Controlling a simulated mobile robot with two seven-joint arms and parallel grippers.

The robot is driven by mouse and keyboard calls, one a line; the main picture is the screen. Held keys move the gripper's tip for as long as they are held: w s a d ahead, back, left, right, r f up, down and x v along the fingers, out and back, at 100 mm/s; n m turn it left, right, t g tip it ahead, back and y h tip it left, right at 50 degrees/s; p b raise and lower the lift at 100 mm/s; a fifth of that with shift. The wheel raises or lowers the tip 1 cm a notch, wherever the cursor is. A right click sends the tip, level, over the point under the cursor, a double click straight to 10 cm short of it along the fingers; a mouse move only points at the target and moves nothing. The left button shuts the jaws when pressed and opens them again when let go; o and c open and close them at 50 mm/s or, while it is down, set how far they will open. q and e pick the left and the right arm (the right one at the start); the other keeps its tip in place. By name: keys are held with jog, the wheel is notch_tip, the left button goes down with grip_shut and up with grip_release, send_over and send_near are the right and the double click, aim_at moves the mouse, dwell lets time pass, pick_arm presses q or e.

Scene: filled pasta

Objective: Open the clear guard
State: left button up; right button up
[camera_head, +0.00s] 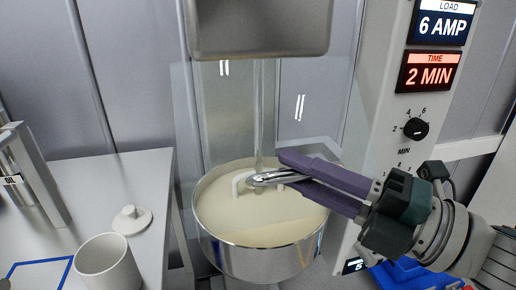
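The clear guard (222,115) is a see-through panel around the front of the mixer bowl (255,262). Its faint edges show against the wall, and it looks closed. A shiny metal handle (264,179) sits at the front of the bowl area. My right gripper (284,168) comes in from the right. Its two purple fingers lie at the handle, one above the other, with the handle's right end between them. I cannot tell whether they grip it. The bowl holds pale cream dough or filling, with a whitish mixing tool in it. My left gripper is not in view.
The mixer head (260,25) hangs above the bowl. A control column (385,120) with load and time displays and a dial stands right. At left, a grey counter (110,175) holds a white cup (108,265), a white lid (132,220) and a metal device (32,175).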

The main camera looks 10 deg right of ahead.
grip_shut()
dwell(1.0)
